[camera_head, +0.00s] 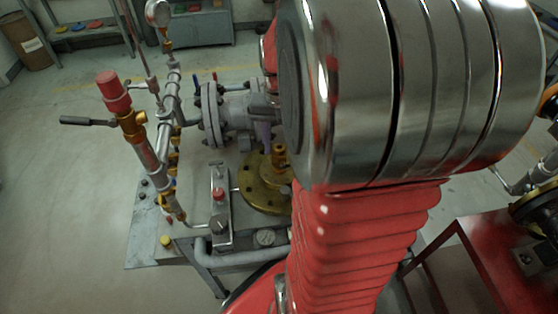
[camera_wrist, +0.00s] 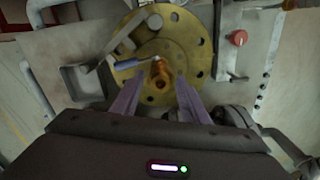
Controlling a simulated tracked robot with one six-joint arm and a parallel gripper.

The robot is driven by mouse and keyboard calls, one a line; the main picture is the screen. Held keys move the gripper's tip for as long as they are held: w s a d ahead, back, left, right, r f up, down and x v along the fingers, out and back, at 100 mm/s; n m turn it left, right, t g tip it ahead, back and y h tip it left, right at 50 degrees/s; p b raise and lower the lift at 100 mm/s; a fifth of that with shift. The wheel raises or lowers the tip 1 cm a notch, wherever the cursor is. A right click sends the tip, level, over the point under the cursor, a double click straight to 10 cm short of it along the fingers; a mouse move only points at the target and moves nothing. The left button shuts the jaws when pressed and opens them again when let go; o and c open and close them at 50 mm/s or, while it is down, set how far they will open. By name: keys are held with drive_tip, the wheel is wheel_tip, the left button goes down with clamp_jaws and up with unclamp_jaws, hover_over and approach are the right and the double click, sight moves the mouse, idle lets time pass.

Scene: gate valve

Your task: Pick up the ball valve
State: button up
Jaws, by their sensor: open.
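The ball valve, a small brass body (camera_wrist: 160,74) with a blue lever (camera_wrist: 136,63) pointing left, is over the round brass flange (camera_wrist: 192,38) in the wrist view. In the head view its brass body (camera_head: 279,156) stands on the flange (camera_head: 256,196), partly hidden by my arm. My gripper (camera_wrist: 160,80) is open. Its two purple fingers lie on either side of the valve body in the wrist view, with gaps on both sides. I cannot tell whether the fingertips are at the valve's height. In the head view one finger (camera_head: 263,135) shows just above and left of the valve.
A grey flanged pipe (camera_head: 232,112) lies behind the valve. A vertical pipe with a red cap (camera_head: 112,88) stands to the left. A metal box with a red button (camera_head: 219,196) stands left of the flange; the button shows right in the wrist view (camera_wrist: 239,38).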

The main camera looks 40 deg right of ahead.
drive_tip(key=shift+f, duration=0.8)
drive_tip(key=shift+c, duration=0.3)
clamp_jaws()
